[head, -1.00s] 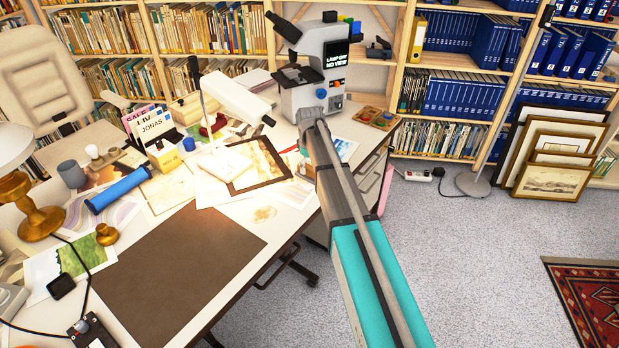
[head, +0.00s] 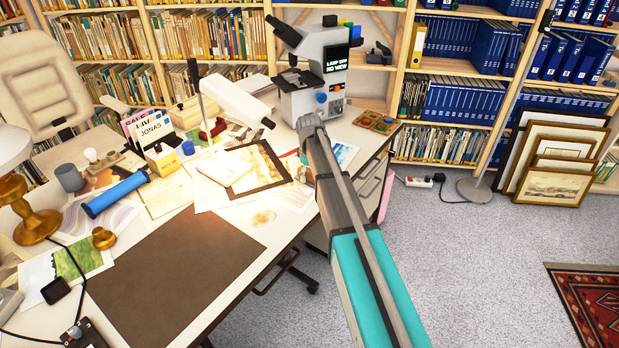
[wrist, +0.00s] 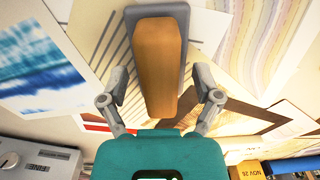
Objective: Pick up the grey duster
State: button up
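In the wrist view, the duster (wrist: 158,68) has an orange-brown block-like grip on a grey base. It lies on papers with striped and wavy patterns. My gripper (wrist: 160,82) is open, with one finger on each side of the duster's near half. Gaps show between the fingers and the grip, and I cannot tell how far above the duster they are. In the head view, my arm reaches over the desk toward the microscope. The duster and my fingers cannot be made out there.
The microscope (head: 322,70) stands at the desk's far end, close to my arm in the picture. A small tray (head: 376,122) is right of it. A brown desk mat (head: 175,275) lies bare in front. A brass lamp (head: 36,212) stands at the left.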

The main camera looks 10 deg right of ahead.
grip_shut()
jog(key=shift+r, duration=0.15)
jog(key=shift+r+p, duration=0.95)
jog(key=shift+p, duration=0.1)
jog(key=s+r+p, duration=1)
jog(key=s+p, duration=0.1)
jog(key=s, duration=0.3)
jog(key=shift+r, duration=0.4)
jog(key=shift+a, duration=0.1)
